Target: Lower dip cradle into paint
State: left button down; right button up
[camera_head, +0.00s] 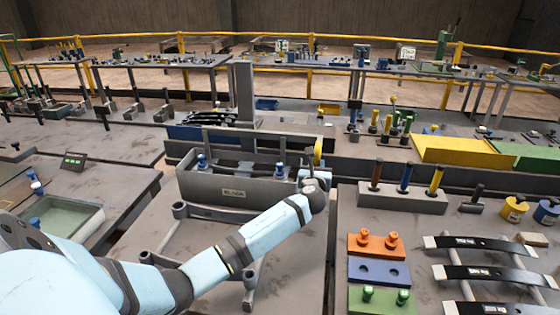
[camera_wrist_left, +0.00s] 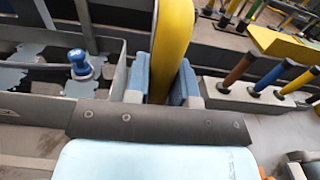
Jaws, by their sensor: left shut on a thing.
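A grey dip tank (camera_head: 225,192) with a label on its front stands in the middle of the head view. Inside it, the dip cradle shows as grey toothed plates (camera_wrist_left: 25,52) with blue-topped posts (camera_head: 201,162). One blue post (camera_wrist_left: 80,66) is close in the left wrist view. The paint surface cannot be made out. A yellow handle or wheel (camera_head: 318,152) stands upright at the tank's right end. My left gripper (camera_head: 313,181) is at that end; its blue fingers (camera_wrist_left: 162,84) are shut on the yellow piece (camera_wrist_left: 174,40). My right gripper is out of view.
To the right are a grey block with coloured pegs (camera_head: 405,198), coloured plates (camera_head: 378,270) and dark leaf springs (camera_head: 485,273). A shallow tray (camera_head: 62,232) is at the left. A grey post (camera_head: 244,92) rises behind the tank. A low frame (camera_head: 176,212) lies in front.

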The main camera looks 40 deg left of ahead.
pick_arm(q)
jog(key=shift+f+b, duration=0.9)
jog(key=shift+f, duration=0.85)
jog(key=shift+s+d+f, duration=0.1)
jog(key=shift+f, duration=0.3)
jog(key=c, duration=1.2)
grip_release()
jog(key=o, duration=0.6)
jog(key=shift+c, duration=0.2)
jog(key=shift+r, duration=0.2)
jog(key=shift+r, duration=0.1)
